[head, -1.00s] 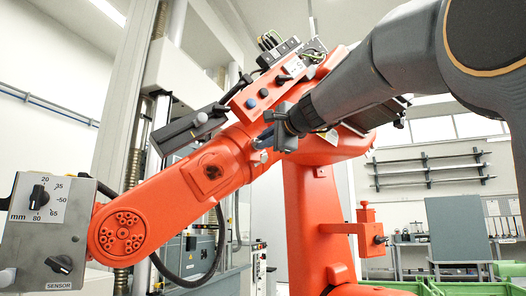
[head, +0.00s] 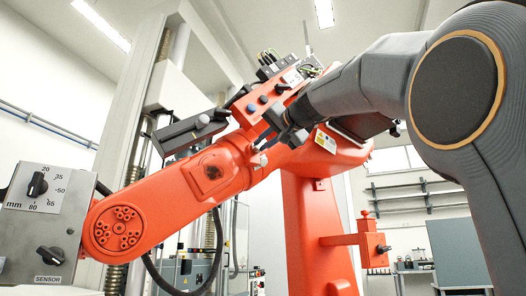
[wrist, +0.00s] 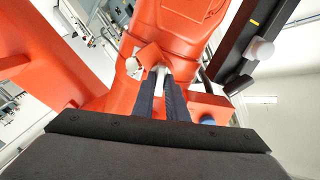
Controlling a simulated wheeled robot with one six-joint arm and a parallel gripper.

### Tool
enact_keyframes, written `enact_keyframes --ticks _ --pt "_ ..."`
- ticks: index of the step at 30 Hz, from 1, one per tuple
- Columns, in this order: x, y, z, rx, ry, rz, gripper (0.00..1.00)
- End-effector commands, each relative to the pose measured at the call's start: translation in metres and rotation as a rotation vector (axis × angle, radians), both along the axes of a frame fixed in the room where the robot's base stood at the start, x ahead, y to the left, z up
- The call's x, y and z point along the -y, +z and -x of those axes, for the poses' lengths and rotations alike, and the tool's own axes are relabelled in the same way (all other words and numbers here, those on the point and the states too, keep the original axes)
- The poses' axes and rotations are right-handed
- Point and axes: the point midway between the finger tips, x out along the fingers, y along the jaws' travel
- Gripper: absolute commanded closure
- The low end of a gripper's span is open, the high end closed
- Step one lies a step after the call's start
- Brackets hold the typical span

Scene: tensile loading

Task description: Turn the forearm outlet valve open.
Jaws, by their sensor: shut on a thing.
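The forearm outlet valve is a small orange block (wrist: 147,56) on the orange machine arm's forearm (head: 210,172). It has a pale round end (wrist: 132,65) at its left and a pale stub or handle (wrist: 160,75) pointing toward me. My gripper (wrist: 161,88) has its two dark fingers closed around this stub, one on each side. In the head view my gripper (head: 264,142) reaches the forearm from the right, and the valve there is small and partly hidden by the fingers. How far the valve is turned cannot be told.
A control box with knobs (head: 40,225) is at the left. A dark bar with a pale knob (head: 186,132) lies close by the forearm, left of my gripper. A blue button (wrist: 207,120) is just right of my fingers. An orange bracket (head: 372,245) stands lower right.

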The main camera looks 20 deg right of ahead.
Motion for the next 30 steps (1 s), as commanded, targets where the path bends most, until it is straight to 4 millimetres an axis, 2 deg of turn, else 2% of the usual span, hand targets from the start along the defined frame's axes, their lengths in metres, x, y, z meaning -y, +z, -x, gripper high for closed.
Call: enact_keyframes --ticks 6,15,30 --pt "-0.0001 -0.0035 -0.0016 0.043 0.000 0.183 1.00" --pt "-0.0004 -0.0022 -0.0008 0.088 0.001 0.368 1.00" --pt "-0.0003 -0.0016 -0.0008 0.111 0.002 0.461 1.00"
